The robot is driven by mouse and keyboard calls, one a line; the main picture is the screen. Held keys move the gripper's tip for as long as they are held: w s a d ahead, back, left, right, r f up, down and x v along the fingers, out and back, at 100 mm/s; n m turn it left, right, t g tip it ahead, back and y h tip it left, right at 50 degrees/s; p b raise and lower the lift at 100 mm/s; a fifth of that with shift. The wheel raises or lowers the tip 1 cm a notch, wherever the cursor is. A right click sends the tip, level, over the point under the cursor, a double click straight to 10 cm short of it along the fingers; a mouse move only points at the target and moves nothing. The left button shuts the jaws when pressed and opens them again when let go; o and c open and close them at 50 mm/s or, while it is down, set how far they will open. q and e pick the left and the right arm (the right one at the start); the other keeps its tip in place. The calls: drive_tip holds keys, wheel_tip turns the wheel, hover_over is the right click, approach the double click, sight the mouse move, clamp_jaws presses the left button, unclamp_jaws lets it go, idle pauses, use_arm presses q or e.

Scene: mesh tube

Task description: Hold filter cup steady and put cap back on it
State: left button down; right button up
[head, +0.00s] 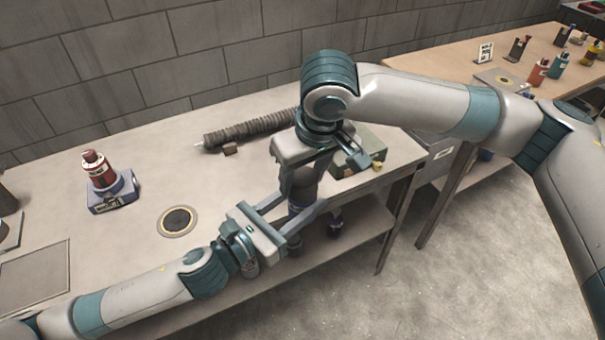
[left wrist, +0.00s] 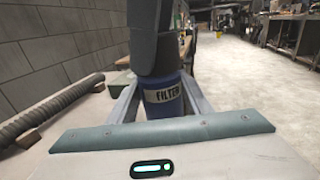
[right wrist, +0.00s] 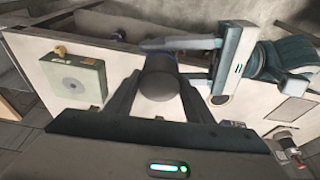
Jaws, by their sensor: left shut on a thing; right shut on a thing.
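The filter cup, blue with a white FILTER label, stands upright between the fingers of my left gripper (head: 300,214); it shows clearly in the left wrist view (left wrist: 163,98). My left gripper is shut on it. The dark grey cap (head: 305,182) is right above the cup, held by my right gripper (head: 302,172), which points down from above and is shut on it.
A ribbed hose (head: 250,128) lies at the back of the table, with a small brown block (head: 230,148) beside it. A green box (head: 360,155) with a yellow knob is at the right end. A red bottle (head: 98,172) stands on a blue base. The table's front edge is below my grippers.

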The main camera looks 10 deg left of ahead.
drive_tip(key=m+h, duration=0.1)
drive_tip(key=m, duration=0.5)
drive_tip(key=shift+a+h, duration=0.15)
drive_tip(key=shift+h, duration=0.25)
drive_tip(key=m+h, duration=0.1)
drive_tip(key=m, duration=0.7)
drive_tip(key=m+h, duration=0.1)
drive_tip(key=m, duration=0.1)
drive_tip(key=shift+w+m+h, duration=0.1)
drive_tip(key=shift+m+h, duration=0.2)
drive_tip(key=shift+m, duration=0.1)
drive_tip(key=m+g, duration=0.1)
drive_tip(key=m, duration=0.2)
drive_tip(key=m+g, duration=0.1)
drive_tip(key=m, duration=0.2)
drive_tip(key=shift+m+h, duration=0.3)
drive_tip(key=shift+h, duration=0.1)
drive_tip(key=o, duration=1.1)
drive_tip(key=shift+o, duration=0.2)
